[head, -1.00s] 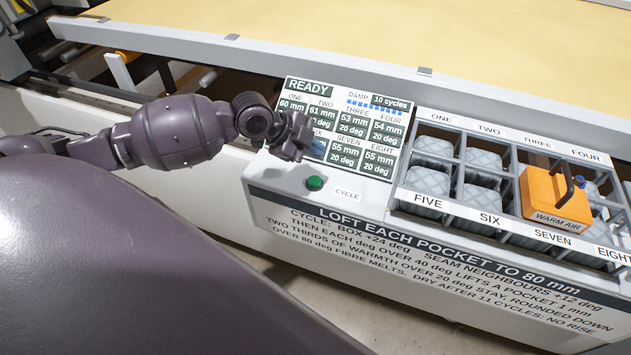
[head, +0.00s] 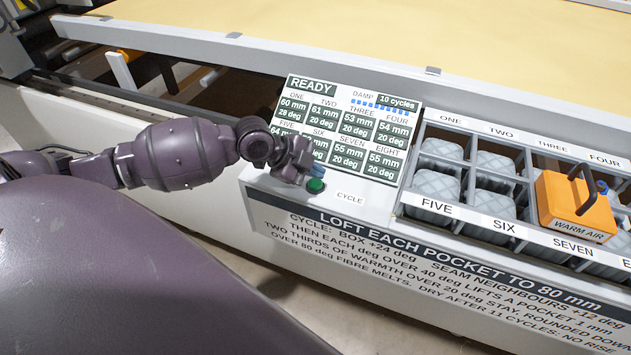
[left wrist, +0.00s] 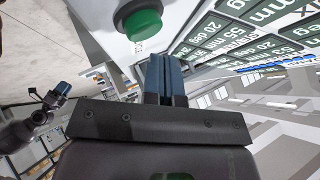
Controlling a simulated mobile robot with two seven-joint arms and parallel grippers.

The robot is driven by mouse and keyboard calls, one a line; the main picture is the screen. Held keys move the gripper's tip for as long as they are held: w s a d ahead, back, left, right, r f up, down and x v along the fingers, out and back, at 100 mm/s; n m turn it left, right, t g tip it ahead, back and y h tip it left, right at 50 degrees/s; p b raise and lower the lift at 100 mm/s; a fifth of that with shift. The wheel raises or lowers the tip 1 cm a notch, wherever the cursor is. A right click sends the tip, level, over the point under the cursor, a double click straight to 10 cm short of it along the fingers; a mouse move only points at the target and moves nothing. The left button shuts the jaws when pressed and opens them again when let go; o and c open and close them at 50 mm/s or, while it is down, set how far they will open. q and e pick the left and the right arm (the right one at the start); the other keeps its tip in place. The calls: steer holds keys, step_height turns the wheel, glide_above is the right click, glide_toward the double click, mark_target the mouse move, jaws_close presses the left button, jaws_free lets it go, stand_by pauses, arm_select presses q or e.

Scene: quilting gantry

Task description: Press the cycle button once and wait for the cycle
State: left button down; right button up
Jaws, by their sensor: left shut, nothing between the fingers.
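The green cycle button (head: 316,186) sits on the white console beside the CYCLE label (head: 349,198). My left gripper (head: 308,172) is shut and empty, just behind the button in the head view, close to it. In the left wrist view its blue fingertips (left wrist: 166,62) are together, with the button (left wrist: 140,22) beyond them, slightly left; I see a gap there. The display (head: 312,85) reads READY and 10 cycles; my gripper hides part of its lower left. A dark arm with a blue tip (left wrist: 62,88), apparently my right gripper, shows small in the left wrist view.
The orange warm air box (head: 574,208) sits on the pocket grid around SEVEN. Grey quilted pockets (head: 437,185) fill the frame right of the console. A long rail (head: 270,60) and yellow cloth (head: 400,25) lie behind. The console's front lettered panel (head: 400,245) is unobstructed.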

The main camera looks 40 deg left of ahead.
steer(key=shift+s+f, duration=0.25)
steer(key=shift+f, duration=0.1)
steer(key=shift+w+r, duration=0.1)
steer(key=shift+r, duration=0.15)
stand_by(0.4)
arm_select(q)
steer(key=shift+f, duration=0.1)
arm_select(e)
steer(key=shift+f, duration=0.2)
stand_by(0.4)
arm_select(q)
steer(key=shift+f, duration=0.1)
steer(key=shift+f, duration=0.25)
arm_select(e)
steer(key=shift+f, duration=0.2)
steer(key=shift+r, duration=0.1)
